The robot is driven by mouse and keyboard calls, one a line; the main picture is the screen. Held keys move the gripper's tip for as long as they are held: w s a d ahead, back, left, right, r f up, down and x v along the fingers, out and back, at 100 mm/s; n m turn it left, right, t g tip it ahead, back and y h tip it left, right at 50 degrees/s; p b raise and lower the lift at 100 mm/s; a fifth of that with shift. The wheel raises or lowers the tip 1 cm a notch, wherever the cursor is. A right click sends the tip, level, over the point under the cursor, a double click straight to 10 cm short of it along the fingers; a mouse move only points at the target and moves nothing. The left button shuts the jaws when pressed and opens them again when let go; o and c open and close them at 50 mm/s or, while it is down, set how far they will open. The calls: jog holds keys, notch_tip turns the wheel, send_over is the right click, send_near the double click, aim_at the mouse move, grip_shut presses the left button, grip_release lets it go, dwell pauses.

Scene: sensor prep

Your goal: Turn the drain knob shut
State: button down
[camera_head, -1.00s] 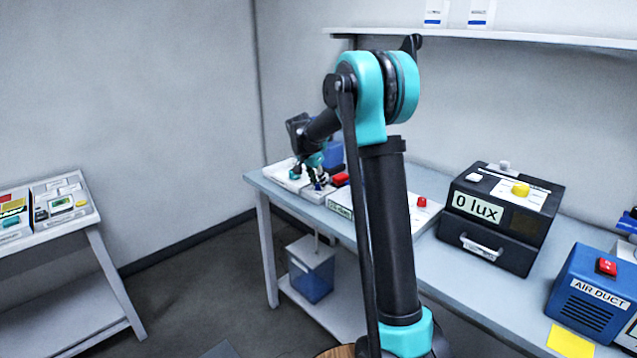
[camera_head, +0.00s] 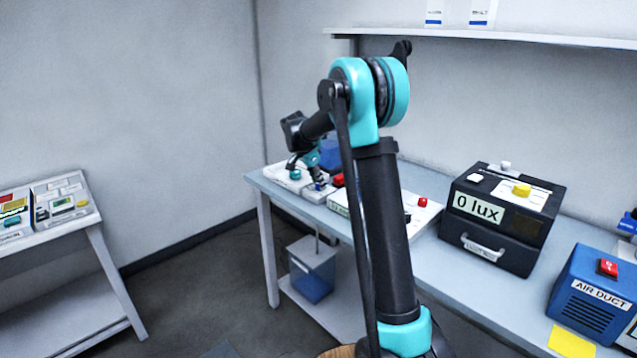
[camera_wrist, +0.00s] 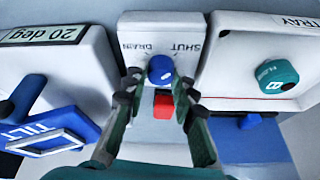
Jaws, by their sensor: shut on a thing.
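The drain knob (camera_wrist: 161,69) is a round blue knob with a small pale mark, on a white panel (camera_wrist: 140,28) lettered DRAIN and SHUT, in the wrist view. DRAIN is on the left and SHUT on the right. My gripper (camera_wrist: 160,80) has a finger at each side of the knob and is shut on it. The exact contact is partly hidden by the fingers. In the head view my gripper (camera_head: 316,180) is low over the left end of the bench, with the small knob hard to make out.
A red block (camera_wrist: 163,106) sits just below the knob. A teal knob (camera_wrist: 277,75) is on the TRAY unit at right; a blue TILT part (camera_wrist: 50,130) is at left. A black 0 lux box (camera_head: 500,215) and blue AIR DUCT box (camera_head: 590,300) stand along the bench.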

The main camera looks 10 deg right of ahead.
jog(key=c, duration=1.2)
grip_release()
jog(key=v, duration=1.2)
jog(key=s+d+f+n, duration=0.2)
jog(key=s, duration=0.3)
jog(key=s+d+f+n+y, duration=0.1)
jog(key=s+d+f+n, duration=0.1)
jog(key=s, duration=0.4)
jog(key=s+d+f+n+y, duration=0.1)
jog(key=s+d+f+n, duration=0.1)
jog(key=s+f, duration=0.2)
jog(key=shift+s+d, duration=0.25)
jog(key=shift+s, duration=0.75)
jog(key=s+f+n, duration=0.2)
jog(key=s+f, duration=0.2)
jog(key=s, duration=0.3)
jog(key=s+d+f+n+t+y, duration=0.1)
jog(key=s+f+n, duration=0.2)
jog(key=s, duration=0.4)
jog(key=s+d+f+n+y, duration=0.1)
jog(key=s+f+n, duration=0.1)
jog(key=s+f, duration=0.3)
jog(key=shift+s+f+t, duration=0.2)
jog(key=shift+s, duration=0.55)
jog(key=shift+s+f+t, duration=0.15)
jog(key=shift+s+t, duration=0.05)
jog(key=shift+s, duration=0.6)
